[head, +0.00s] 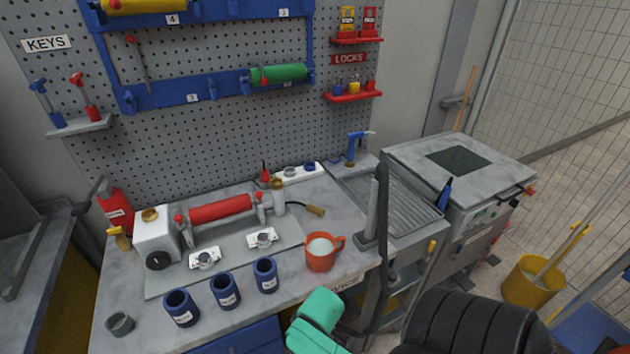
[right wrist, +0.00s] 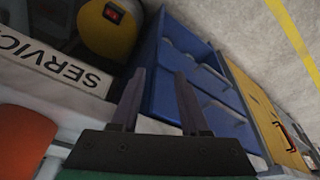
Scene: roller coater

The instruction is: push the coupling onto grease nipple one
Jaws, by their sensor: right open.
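Two small white blocks with round metal tops stand on the grey plate on the bench, one on the left (head: 205,258) and one on the right (head: 262,238). I cannot make out a grease nipple on either. A black hose (head: 383,215) hangs beside a grey upright tube (head: 371,208) at the bench's right end; I cannot make out a coupling on it. My right gripper (right wrist: 160,88) is open and empty in the right wrist view, near the SERVICE label (right wrist: 55,63) on the bench front. In the head view its fingers do not show. My left gripper is out of view.
An orange mug (head: 320,253) stands near the bench's front edge, beside several dark blue cups (head: 225,291). A red roller (head: 220,208) lies on a stand behind the white blocks. A ribbed metal drainer (head: 395,200) and a grey cabinet (head: 480,170) stand right.

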